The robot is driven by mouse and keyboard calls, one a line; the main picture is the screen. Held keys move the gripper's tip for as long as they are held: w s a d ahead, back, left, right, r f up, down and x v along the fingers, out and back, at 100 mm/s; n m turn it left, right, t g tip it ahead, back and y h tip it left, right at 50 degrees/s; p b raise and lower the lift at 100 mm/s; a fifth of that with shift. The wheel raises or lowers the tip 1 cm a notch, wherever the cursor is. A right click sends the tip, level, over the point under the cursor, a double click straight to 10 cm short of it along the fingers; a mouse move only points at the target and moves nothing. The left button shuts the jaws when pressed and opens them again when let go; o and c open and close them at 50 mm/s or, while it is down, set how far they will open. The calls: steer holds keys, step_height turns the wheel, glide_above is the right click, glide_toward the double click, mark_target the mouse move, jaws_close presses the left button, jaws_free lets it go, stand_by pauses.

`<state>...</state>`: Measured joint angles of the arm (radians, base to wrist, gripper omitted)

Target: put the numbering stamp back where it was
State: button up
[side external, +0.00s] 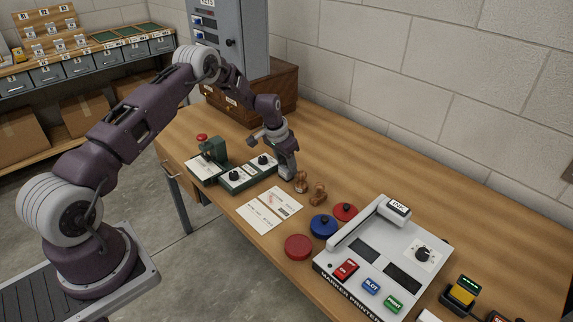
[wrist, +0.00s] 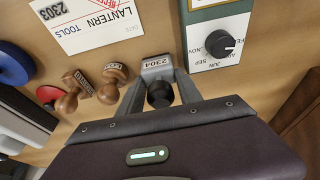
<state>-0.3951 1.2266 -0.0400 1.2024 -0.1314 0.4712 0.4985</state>
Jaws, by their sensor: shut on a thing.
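The numbering stamp (wrist: 157,66), a small grey block with a black knob and a label reading 2304, sits between my fingers in the wrist view. My gripper (wrist: 159,92) is shut on it. In the side view my gripper (side external: 288,173) points down at the table just right of the green dial box (side external: 247,174), and the stamp is hidden or too small to make out. The dial box also shows in the wrist view (wrist: 213,12), to the right of the stamp. I cannot tell whether the stamp touches the table.
Two wooden hand stamps (side external: 317,194) stand close right of my gripper. A printed card (side external: 262,216) lies in front. Red and blue round tins (side external: 323,226) and a marker printer (side external: 385,255) stand further right. A wooden cabinet (side external: 270,95) stands behind; table between is clear.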

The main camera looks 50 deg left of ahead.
steer(key=shift+f, duration=0.15)
steer(key=o, duration=1)
steer(key=shift+c, duration=0.2)
steer(key=d+v, duration=0.2)
steer(key=v, duration=0.9)
steer(key=d+v, duration=0.3)
steer(key=v, duration=0.8)
steer(key=s+d+r+t, duration=0.1)
steer(key=s+d+r, duration=0.6)
steer(key=s+r, duration=0.35)
steer(key=s+d+r, duration=0.1)
steer(key=s+d, duration=0.2)
steer(key=s, duration=0.9)
steer(key=s+d+r+t, duration=0.1)
steer(key=s+d, duration=0.3)
steer(key=s, duration=0.8)
steer(key=shift+s+r+t, duration=0.2)
steer(key=shift+s+t, duration=0.05)
steer(key=shift+t, duration=0.05)
